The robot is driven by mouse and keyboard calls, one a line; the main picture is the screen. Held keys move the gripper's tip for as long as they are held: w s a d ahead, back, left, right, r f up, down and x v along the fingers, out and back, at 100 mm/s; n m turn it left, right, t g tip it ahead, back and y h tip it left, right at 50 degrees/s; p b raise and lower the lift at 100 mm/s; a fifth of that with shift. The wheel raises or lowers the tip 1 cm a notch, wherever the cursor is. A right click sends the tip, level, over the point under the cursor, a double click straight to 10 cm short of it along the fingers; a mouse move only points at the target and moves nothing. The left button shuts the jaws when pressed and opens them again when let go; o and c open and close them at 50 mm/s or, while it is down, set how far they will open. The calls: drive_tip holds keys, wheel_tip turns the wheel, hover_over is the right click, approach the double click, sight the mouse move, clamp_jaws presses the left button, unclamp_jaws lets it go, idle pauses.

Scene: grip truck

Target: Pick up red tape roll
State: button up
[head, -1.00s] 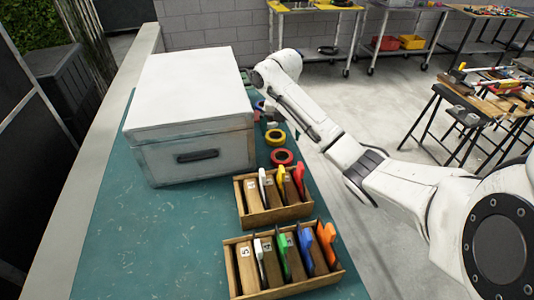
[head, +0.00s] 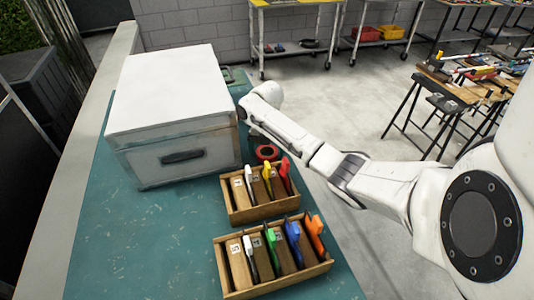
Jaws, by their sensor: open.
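The red tape roll (head: 267,153) lies flat on the green tabletop, between the white box and the nearer wooden trays. Its ring shows below and beside my arm. My gripper (head: 257,136) hangs down from the white wrist just behind the roll in the picture. It is open, but it is small, dark and mostly hidden by my wrist and forearm. I cannot tell whether the fingers touch the roll. The yellow tape roll is hidden behind my arm.
A large white box (head: 172,115) stands left of the roll. A wooden tray (head: 263,214) with colored-handled tools sits in front of it, and a second tray (head: 275,289) sits nearer. The tabletop (head: 125,245) is clear at the lower left.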

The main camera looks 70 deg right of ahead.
drive_tip(key=c, duration=1.1)
drive_tip(key=shift+r, duration=0.15)
